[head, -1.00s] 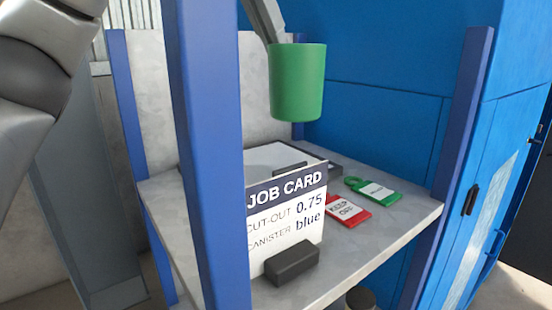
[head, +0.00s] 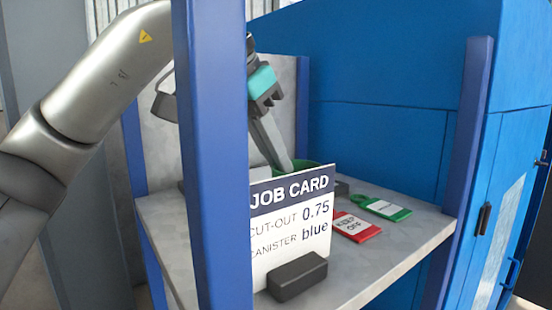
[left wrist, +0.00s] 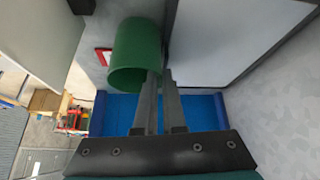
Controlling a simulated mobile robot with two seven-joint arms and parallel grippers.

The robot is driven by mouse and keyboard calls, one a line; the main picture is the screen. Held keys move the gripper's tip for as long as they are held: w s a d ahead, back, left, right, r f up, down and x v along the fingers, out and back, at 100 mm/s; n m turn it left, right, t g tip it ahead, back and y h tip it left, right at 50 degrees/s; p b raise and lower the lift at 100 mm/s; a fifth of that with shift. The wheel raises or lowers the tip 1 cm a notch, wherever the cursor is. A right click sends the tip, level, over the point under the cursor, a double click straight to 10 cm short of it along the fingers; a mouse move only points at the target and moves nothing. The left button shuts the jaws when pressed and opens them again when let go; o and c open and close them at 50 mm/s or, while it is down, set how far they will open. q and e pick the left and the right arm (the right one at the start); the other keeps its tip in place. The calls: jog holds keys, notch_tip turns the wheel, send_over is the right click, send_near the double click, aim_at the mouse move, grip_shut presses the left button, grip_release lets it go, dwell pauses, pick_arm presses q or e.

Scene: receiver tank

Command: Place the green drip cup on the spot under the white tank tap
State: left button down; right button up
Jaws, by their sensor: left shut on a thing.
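The green drip cup (left wrist: 138,48) shows in the left wrist view, with my left gripper (left wrist: 160,76) shut on its wall. In the head view only a bit of the cup's green rim (head: 318,164) shows above the job card; the card hides the rest. My left gripper (head: 284,160) reaches down behind the card, over the shelf. I cannot tell whether the cup touches the shelf. The white tank tap and the spot under it are not recognisable in these views. My right gripper is not in view.
The job card (head: 290,225) stands in a dark block (head: 297,277) at the shelf's front. A blue post (head: 212,150) rises before my left arm. A red tag (head: 355,226) and a green tag (head: 385,208) lie on the shelf (head: 398,235), right of the card. A blue cabinet (head: 385,80) stands behind.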

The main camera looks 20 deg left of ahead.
pick_arm(q)
jog(key=c, duration=1.5)
grip_release()
jog(key=shift+f, duration=0.2)
jog(key=o, duration=0.5)
jog(key=shift+r, duration=0.1)
